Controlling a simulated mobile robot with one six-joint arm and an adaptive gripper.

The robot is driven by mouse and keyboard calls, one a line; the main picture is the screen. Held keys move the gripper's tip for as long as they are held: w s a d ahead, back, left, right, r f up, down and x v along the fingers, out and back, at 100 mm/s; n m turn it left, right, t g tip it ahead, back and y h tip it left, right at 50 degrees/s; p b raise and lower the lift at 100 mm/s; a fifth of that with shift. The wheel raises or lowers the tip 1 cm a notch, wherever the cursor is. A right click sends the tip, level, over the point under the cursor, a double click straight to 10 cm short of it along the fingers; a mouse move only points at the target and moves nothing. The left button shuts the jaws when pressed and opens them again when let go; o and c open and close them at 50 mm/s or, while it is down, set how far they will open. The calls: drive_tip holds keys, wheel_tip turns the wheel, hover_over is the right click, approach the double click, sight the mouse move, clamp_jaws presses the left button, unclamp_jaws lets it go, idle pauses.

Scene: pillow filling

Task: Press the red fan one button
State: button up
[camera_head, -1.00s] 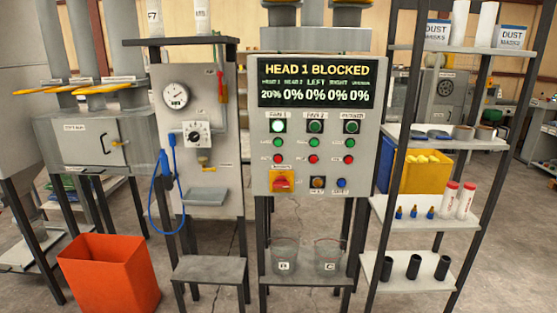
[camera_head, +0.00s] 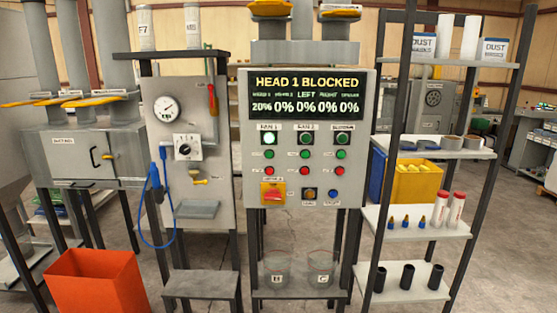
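The grey control panel (camera_head: 352,187) stands upright in the middle of the view, facing me. Its left column is labelled as fan one. At the top of that column is a round lamp (camera_head: 269,138), lit pale green-white. Below it is a green button (camera_head: 269,154), and below that the red fan one button (camera_head: 269,171). Two similar columns with green and red buttons stand to its right. The display (camera_head: 306,94) above reads "HEAD 1 BLOCKED", with 20% and several 0% values. My gripper is not in view.
A red-and-yellow switch (camera_head: 272,193) sits below the fan one column. Two clear buckets (camera_head: 277,270) stand on a low shelf under the panel. A gauge stand (camera_head: 197,190) is at left, an orange bin (camera_head: 97,285) at lower left, and a shelf rack (camera_head: 437,145) at right.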

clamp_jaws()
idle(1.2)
